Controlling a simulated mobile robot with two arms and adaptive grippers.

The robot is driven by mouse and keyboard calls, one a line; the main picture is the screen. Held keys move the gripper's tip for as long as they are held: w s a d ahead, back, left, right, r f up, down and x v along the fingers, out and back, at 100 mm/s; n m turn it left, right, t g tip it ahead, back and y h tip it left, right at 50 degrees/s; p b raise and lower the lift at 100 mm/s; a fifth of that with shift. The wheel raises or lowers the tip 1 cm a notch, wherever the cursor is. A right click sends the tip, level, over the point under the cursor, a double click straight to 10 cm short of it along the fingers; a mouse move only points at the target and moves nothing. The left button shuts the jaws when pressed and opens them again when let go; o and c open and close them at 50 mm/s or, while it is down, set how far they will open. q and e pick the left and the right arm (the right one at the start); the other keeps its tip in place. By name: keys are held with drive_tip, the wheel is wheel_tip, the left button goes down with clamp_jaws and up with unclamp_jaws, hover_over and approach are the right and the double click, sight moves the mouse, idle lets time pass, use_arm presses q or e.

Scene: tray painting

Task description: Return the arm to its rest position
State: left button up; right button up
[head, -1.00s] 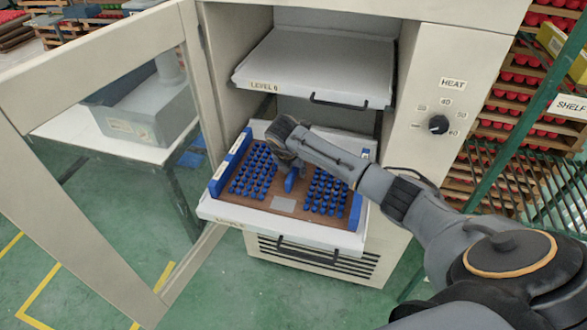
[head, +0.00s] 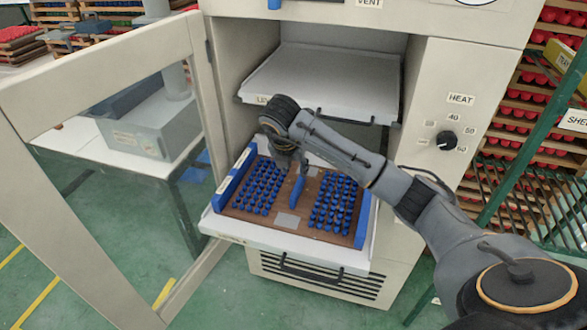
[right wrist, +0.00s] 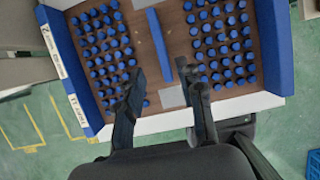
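My right arm reaches in from the right in the head view. Its gripper (head: 288,160) hangs over the back of the painting tray (head: 289,219), above and apart from it as far as I can tell. In the right wrist view the right gripper (right wrist: 162,76) has its two fingers spread with nothing between them. The tray has a brown base, blue side walls, a blue middle divider and several rows of small blue pieces (head: 333,203). It rests on a pulled-out white shelf (head: 290,243) of the oven. My left gripper is not in view.
The oven's glazed door (head: 90,200) stands open at the left. Another white shelf (head: 320,85) sits above the tray, close behind my gripper in the picture. A green rack (head: 520,150) stands at the right. Green floor is open in front.

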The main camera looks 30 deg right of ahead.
drive_tip(key=shift+s+r, duration=0.1)
drive_tip(key=shift+r, duration=0.2)
